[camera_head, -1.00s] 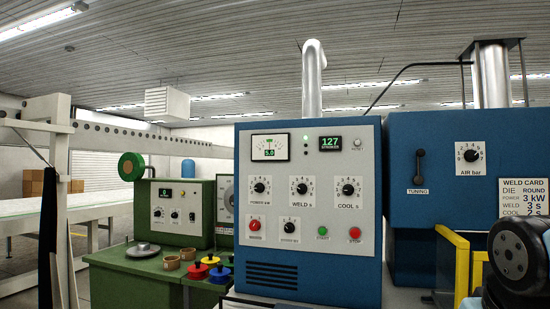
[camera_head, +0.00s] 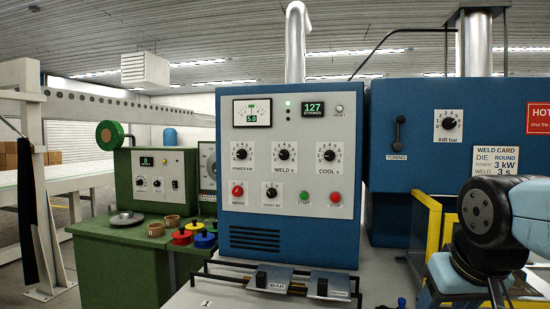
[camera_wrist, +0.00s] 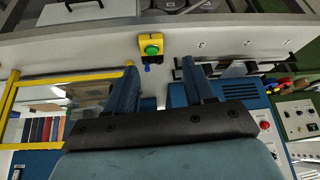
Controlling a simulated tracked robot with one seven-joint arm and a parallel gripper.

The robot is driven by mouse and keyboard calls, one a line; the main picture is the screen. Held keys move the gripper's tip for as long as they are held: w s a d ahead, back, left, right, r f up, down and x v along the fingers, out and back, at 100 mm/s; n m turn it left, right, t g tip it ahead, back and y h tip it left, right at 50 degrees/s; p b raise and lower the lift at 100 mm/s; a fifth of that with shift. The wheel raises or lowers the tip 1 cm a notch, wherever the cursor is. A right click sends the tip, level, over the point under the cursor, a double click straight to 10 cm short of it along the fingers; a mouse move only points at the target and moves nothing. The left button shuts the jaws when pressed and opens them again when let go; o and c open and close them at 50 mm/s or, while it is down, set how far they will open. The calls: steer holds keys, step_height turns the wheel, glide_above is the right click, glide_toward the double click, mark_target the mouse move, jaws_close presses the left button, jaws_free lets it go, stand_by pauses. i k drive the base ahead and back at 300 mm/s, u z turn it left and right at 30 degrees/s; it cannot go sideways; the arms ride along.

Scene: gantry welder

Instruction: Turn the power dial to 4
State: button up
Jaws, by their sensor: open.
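The power dial (camera_head: 241,152) is a black knob labelled POWER kW on the grey front of a blue control cabinet (camera_head: 288,98) in the head view. It is the leftmost of three dials in a row, left of the weld dial (camera_head: 284,152) and cool dial (camera_head: 328,152). Its exact setting is too small to read. My gripper (camera_wrist: 158,72) is open and empty in the wrist view, with its two blue fingers apart. It is away from the dial. In the head view my arm is at the lower right, and the gripper's fingers cannot be made out there.
A weld card (camera_head: 495,162) reads die round, power 3 kW, weld 3 s. A yellow frame (camera_head: 434,220) stands right of the cabinet. Two metal plates (camera_head: 328,284) lie on the table before it. A yellow box with a green button (camera_wrist: 151,47) shows in the wrist view.

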mark_target(242, 154)
steer(key=u, duration=1.4)
steer(key=i, duration=0.1)
steer(key=z, duration=2.9)
steer(key=k, duration=1)
steer(key=u, duration=1.55)
steer(key=i, duration=0.75)
steer(key=u, duration=0.05)
